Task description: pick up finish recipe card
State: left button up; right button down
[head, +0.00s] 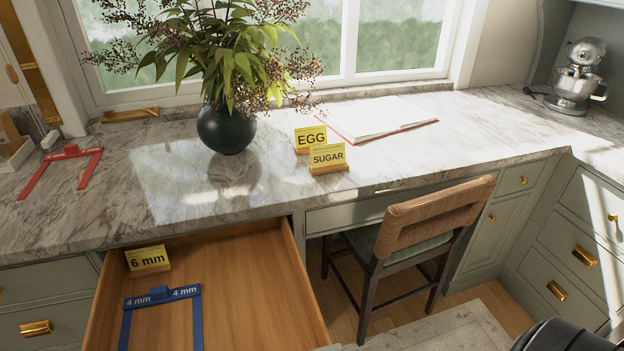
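Three yellow cards stand in small wooden holders. The EGG card (311,138) and the SUGAR card (328,158) stand close together on the marble counter, with SUGAR in front. The 6 mm card (148,260) stands in the back left of the open wooden drawer (250,290). No card with the word "finish" can be read; the small print on the cards is too fine to make out.
A dark vase (227,130) with a plant stands left of the cards; an open book (375,118) lies behind them. A red frame (82,165) lies on the left counter. A blue frame (160,294) is in the drawer. A chair (425,220) stands before the counter; a mixer (580,80) is at far right.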

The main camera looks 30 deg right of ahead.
aim_at(329, 158)
jog(key=i+l+z, duration=0.1)
jog(key=l, duration=0.3)
jog(key=i+l, duration=0.1)
jog(key=l, duration=0.3)
jog(key=i+l+z, duration=0.15)
jog(key=l, duration=0.25)
jog(key=i+l, duration=0.1)
jog(key=l, duration=0.3)
jog(key=i+l+z, duration=0.15)
jog(key=l, duration=0.25)
jog(key=i+l+z, duration=0.1)
jog(key=l, duration=0.25)
